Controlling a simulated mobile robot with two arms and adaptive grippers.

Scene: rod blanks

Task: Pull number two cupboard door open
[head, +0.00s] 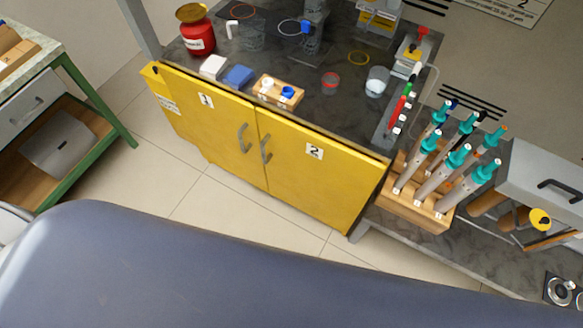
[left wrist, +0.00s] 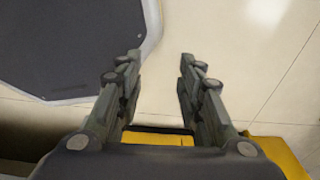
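The yellow cupboard stands under a dark bench top in the head view. Its number two door (head: 312,178) is the right-hand one, with a white label "2" and a grey handle (head: 265,149) near its left edge. The door looks shut. The number one door (head: 205,115) is beside it on the left, also shut, with its own handle (head: 244,138). My left gripper (left wrist: 160,70) shows in the left wrist view with its fingers apart and nothing between them, above the floor. Yellow surfaces (left wrist: 160,138) show behind its base. Neither gripper shows in the head view.
The bench top (head: 345,105) holds a red container (head: 196,32), a wooden block with small caps (head: 278,92) and glassware. A rack of pipettes (head: 420,205) stands right of the cupboard. Tiled floor (head: 200,205) is clear before the doors. A green-framed table (head: 70,110) stands left.

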